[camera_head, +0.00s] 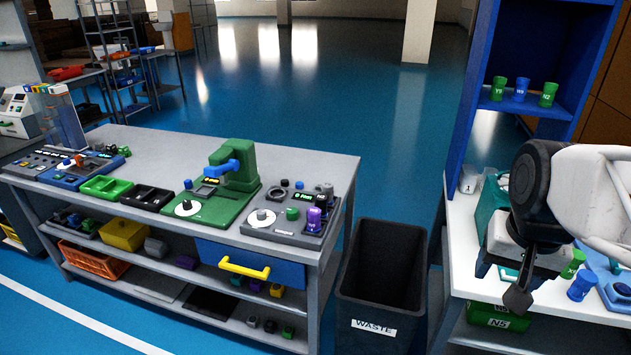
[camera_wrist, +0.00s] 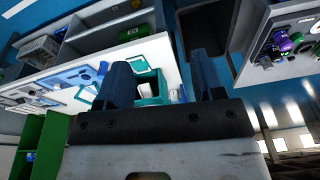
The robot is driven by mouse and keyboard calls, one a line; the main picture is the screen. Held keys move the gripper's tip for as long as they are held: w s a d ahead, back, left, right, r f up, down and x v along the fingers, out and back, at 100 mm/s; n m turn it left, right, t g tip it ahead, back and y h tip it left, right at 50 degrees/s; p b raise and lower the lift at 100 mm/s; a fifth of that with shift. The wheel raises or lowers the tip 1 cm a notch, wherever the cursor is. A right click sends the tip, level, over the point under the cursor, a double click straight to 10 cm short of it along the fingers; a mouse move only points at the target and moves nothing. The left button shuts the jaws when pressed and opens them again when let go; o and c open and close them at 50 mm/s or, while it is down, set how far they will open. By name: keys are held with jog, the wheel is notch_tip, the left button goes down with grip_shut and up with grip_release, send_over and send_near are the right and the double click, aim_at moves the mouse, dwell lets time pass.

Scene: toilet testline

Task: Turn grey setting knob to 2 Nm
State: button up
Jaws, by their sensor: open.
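The grey test panel (camera_head: 285,231) lies at the right end of the grey workbench. It carries a small green-lit display (camera_head: 303,197), a white round dial (camera_head: 262,216), a green knob (camera_head: 292,214) and a purple part (camera_head: 314,220). Small dark knobs sit along its back; I cannot tell which is the grey setting knob or read its setting. The panel also shows at the upper right of the wrist view (camera_wrist: 291,20). My gripper (camera_head: 517,298) is over the right-hand white table, well apart from the panel. In the wrist view, my gripper's fingers (camera_wrist: 162,82) are spread and empty.
A black waste bin (camera_head: 382,285) stands between the workbench and the white table. A green press (camera_head: 237,168) stands left of the panel. A blue shelf (camera_head: 528,106) with cups rises behind the table. A blue drawer (camera_head: 245,262) sits under the workbench. Air above the panel is clear.

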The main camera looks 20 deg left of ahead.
jog(key=w+a+r+m, duration=0.1)
jog(key=w+a, duration=0.5)
jog(key=w, duration=0.2)
jog(key=w+a+r+m, duration=0.1)
jog(key=w+a, duration=0.4)
jog(key=w, duration=0.4)
jog(key=m+g, duration=0.2)
jog(key=m, duration=0.4)
send_over(261, 212)
jog(key=f, duration=2.4)
jog(key=shift+w+a+f, duration=0.2)
jog(key=shift+a+f, duration=0.05)
jog(key=shift+f, duration=0.1)
jog(key=shift+f, duration=0.15)
jog(key=shift+s+d+f, duration=0.1)
jog(key=shift+d+f, duration=0.05)
jog(key=shift+f, duration=3.6)
jog(key=shift+c, duration=0.3)
